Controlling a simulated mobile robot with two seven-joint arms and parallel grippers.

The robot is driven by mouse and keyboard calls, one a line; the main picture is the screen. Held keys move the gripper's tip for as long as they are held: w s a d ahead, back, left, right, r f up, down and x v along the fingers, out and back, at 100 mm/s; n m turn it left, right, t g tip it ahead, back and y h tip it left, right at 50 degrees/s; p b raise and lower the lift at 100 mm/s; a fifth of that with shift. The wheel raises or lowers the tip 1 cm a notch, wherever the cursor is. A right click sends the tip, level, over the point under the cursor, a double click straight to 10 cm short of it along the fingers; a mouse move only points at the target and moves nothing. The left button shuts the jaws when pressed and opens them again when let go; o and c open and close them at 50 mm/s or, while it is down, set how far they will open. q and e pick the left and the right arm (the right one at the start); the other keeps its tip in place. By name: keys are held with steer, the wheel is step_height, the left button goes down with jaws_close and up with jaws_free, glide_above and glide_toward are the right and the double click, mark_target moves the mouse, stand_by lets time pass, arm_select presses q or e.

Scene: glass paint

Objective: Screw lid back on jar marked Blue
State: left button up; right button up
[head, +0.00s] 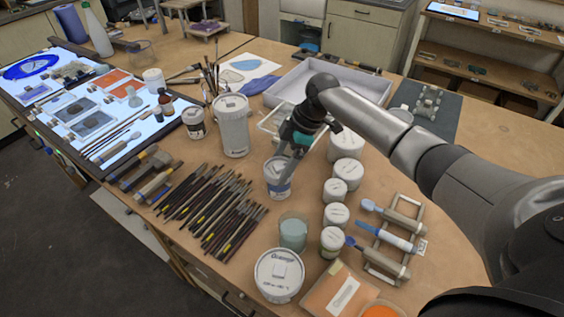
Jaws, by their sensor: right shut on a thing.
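A small white jar with a blue band (278,188) stands upright on the table near the middle of the head view. The writing on it is too small to read. My right gripper (284,163) comes down over the jar's top from the upper right, its fingers tilted. It is shut on what looks like the jar's pale lid. The fingers partly hide the top, so I cannot tell how the lid sits on the rim. My left gripper is not in view.
Tall white tub (234,128) stands behind left, brushes (215,205) lie left. White-lidded jars (337,190) form a row close on the right. A glass of pale teal liquid (293,232) and a white tub marked Orange (279,277) stand in front. A shallow tray (365,84) lies behind.

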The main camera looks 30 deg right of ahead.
steer(key=shift+s+a+m+t+h+p, duration=0.15)
steer(key=shift+m+t+h+p, duration=0.2)
steer(key=shift+m+p, duration=1.25)
steer(key=shift+s+m+t+p, duration=0.1)
steer(key=shift+m+t+p, duration=0.4)
steer(key=shift+p, duration=1.3)
steer(key=shift+f+m+h+p, duration=0.15)
steer(key=shift+m+h+p, duration=0.1)
steer(key=shift+m+p, duration=0.15)
steer(key=shift+s+m+p, duration=0.1)
steer(key=shift+m+p, duration=0.6)
steer(key=shift+p, duration=0.25)
steer(key=shift+a+m+t+h, duration=0.1)
steer(key=shift+m+t+h, duration=0.2)
steer(key=shift+m, duration=0.1)
steer(key=shift+m+h, duration=0.3)
steer(key=shift+m, duration=0.6)
steer(key=shift+m+t, duration=0.25)
steer(key=shift+m, duration=0.35)
